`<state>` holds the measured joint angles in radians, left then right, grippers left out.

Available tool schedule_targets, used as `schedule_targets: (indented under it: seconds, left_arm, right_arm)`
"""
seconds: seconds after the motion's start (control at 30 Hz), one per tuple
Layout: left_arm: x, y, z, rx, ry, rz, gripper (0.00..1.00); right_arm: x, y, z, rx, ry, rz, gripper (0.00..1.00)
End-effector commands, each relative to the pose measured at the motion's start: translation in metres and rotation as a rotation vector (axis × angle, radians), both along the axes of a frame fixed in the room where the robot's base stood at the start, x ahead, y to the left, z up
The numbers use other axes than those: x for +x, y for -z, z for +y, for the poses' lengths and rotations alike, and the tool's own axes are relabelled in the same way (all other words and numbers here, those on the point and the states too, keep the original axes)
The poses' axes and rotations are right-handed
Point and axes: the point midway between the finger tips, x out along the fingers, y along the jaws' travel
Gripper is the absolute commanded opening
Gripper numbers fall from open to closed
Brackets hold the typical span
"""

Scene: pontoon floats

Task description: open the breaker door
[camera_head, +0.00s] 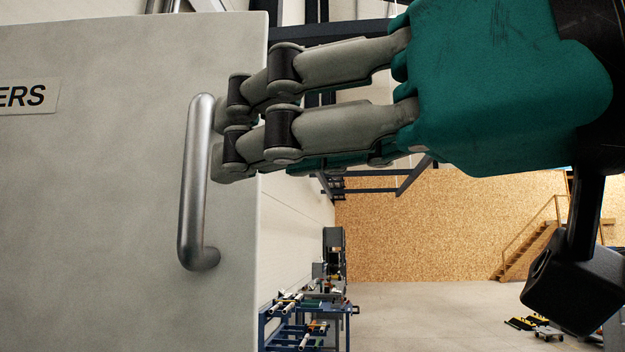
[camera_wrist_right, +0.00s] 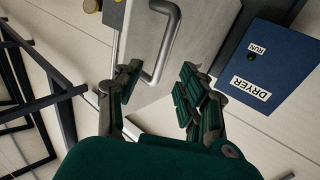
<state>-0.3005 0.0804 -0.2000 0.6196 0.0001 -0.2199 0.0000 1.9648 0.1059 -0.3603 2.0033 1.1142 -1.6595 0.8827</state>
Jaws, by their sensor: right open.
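The breaker door (camera_head: 90,200) is a pale grey panel filling the left of the head view, with a label ending in "ERS" (camera_head: 28,96). A steel bar handle (camera_head: 194,180) stands upright near its right edge. My right gripper (camera_head: 230,135) reaches in from the right, its fingertips close to the handle's upper part. In the wrist view my right gripper (camera_wrist_right: 160,82) is open, and the handle (camera_wrist_right: 168,45) lies ahead, its bent end between the fingers. I cannot tell whether a finger touches it. My left gripper is not in view.
A blue box labelled DRYER (camera_wrist_right: 265,65) is fixed to the wall beside the door in the wrist view. A blue rack with rods (camera_head: 300,315) stands beyond the door. Wooden stairs (camera_head: 530,250) are far right, with open floor (camera_head: 420,310) between.

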Motion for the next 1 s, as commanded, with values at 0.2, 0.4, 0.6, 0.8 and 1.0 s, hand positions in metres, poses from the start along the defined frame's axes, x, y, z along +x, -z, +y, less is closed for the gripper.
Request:
schedule_targets:
  seconds: [0.2, 0.4, 0.6, 0.8, 1.0]
  left_arm:
    - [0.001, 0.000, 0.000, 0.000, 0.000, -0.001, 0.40]
    - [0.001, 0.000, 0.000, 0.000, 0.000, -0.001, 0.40]
    - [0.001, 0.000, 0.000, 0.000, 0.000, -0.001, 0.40]
    - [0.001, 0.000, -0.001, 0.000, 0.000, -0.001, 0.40]
    - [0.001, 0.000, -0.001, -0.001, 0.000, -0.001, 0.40]
  right_arm:
    - [-0.015, 0.000, -0.021, -0.001, 0.001, -0.002, 0.40]
    - [-0.017, 0.001, -0.025, -0.002, 0.001, 0.001, 0.40]
    - [-0.017, 0.000, -0.024, -0.001, 0.001, 0.001, 0.40]
    - [-0.016, 0.000, -0.024, 0.000, 0.000, 0.001, 0.40]
    - [0.037, -0.001, -0.025, 0.065, -0.001, 0.099, 0.40]
